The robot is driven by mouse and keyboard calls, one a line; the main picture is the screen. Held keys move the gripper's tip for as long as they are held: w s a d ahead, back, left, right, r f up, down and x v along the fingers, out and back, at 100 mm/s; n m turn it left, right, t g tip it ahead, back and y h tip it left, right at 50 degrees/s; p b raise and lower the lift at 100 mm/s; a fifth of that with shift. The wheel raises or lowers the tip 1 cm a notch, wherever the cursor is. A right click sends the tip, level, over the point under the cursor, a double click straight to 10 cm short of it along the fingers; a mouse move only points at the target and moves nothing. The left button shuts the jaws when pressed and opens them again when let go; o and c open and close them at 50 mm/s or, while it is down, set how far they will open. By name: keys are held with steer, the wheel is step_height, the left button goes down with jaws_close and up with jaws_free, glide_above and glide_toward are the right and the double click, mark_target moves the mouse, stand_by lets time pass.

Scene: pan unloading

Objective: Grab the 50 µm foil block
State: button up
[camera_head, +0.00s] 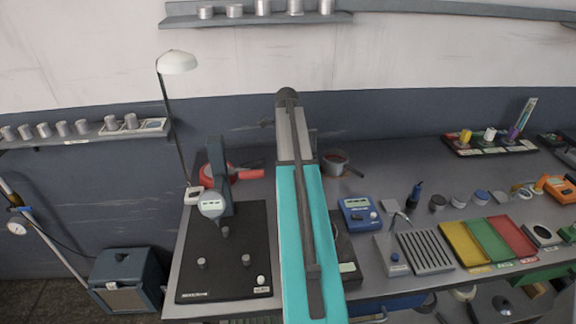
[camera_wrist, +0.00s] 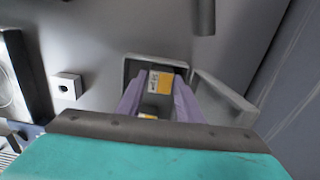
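In the wrist view, my gripper's two purple fingers (camera_wrist: 159,82) reach into a small open grey case (camera_wrist: 129,72). They stand apart, one on each side of a small block (camera_wrist: 160,82) with a white and yellow label. The label's print is too small to read, so I cannot confirm 50 µm. A second yellow-labelled piece (camera_wrist: 148,116) shows nearer, between the fingers. Narrow gaps seem to remain beside the block; firm contact is not visible. In the head view, my turquoise arm hides the gripper and the case.
The case's lid (camera_wrist: 222,100) stands open at the right, close to the right finger. A small white square piece with a hole (camera_wrist: 67,86) lies left. The head view shows a dial gauge stand (camera_head: 213,205) left of my arm and a blue meter (camera_head: 359,213) right of it.

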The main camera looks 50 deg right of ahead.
steer(key=shift+f, duration=0.2)
stand_by(0.4)
steer(key=c, duration=0.7)
steer(key=shift+r, duration=0.15)
steer(key=shift+c, duration=0.2)
steer(key=shift+r+b, duration=0.7)
steer(key=shift+r, duration=0.8)
steer(key=shift+s+a+r, duration=0.15)
steer(key=shift+s+a, duration=0.05)
steer(key=s+a+b, duration=0.1)
steer(key=s+a, duration=0.2)
steer(key=s+a+b, duration=0.1)
steer(key=s+a, duration=0.1)
steer(key=s, duration=0.2)
steer(key=s+a+r+b, duration=0.1)
steer(key=s+a, duration=0.2)
steer(key=shift+s+a, duration=0.15)
steer(key=shift+a, duration=0.15)
steer(key=shift+s+a+r, duration=0.25)
steer(key=shift+s+a, duration=0.4)
steer(key=shift+s, duration=0.15)
